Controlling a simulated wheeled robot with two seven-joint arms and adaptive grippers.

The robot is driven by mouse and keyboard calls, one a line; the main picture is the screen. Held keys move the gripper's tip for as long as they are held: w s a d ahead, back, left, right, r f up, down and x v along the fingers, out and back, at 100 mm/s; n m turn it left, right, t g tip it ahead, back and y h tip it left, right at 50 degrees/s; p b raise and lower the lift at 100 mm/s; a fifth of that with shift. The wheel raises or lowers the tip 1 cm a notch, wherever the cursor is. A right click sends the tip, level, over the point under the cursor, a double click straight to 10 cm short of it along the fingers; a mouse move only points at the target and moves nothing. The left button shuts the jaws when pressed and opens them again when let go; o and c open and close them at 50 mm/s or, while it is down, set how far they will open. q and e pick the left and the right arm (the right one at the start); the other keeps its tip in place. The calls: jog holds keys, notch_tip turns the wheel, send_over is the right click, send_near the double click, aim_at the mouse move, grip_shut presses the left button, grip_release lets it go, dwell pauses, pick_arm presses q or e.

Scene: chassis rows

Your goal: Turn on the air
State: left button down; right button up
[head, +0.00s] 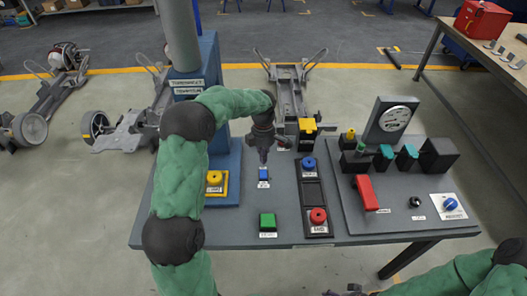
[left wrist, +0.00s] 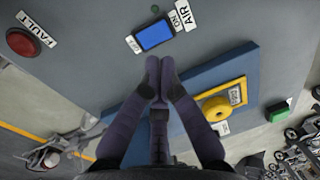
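The air switch is a small blue rocker (head: 263,173) on the grey table panel. In the left wrist view the blue rocker (left wrist: 155,35) sits in a dark frame, with labels AIR and ON at one end and a small label at the other. My left gripper (head: 263,153) points down just behind the switch in the head view. In the left wrist view its fingertips (left wrist: 159,75) are together, empty, and apart from the rocker. My right gripper (head: 348,291) shows only partly at the bottom edge of the head view; its fingers are unclear.
Near the switch are a yellow button (head: 214,178), a green button (head: 267,220), and a panel with blue (head: 309,163) and red (head: 318,215) buttons. A blue column (head: 212,110) stands left. A red FAULT dome (left wrist: 22,43) shows in the wrist view. A red lever (head: 366,193) is at right.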

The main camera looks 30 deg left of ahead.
aim_at(264, 176)
pick_arm(q)
jog(key=f, duration=0.2)
jog(key=f+b, duration=0.1)
jog(key=f, duration=0.1)
jog(key=f+b, duration=0.1)
jog(key=f, duration=0.1)
jog(key=shift+s+d+f, duration=0.25)
jog(key=shift+s+f, duration=0.1)
jog(key=shift+f, duration=0.05)
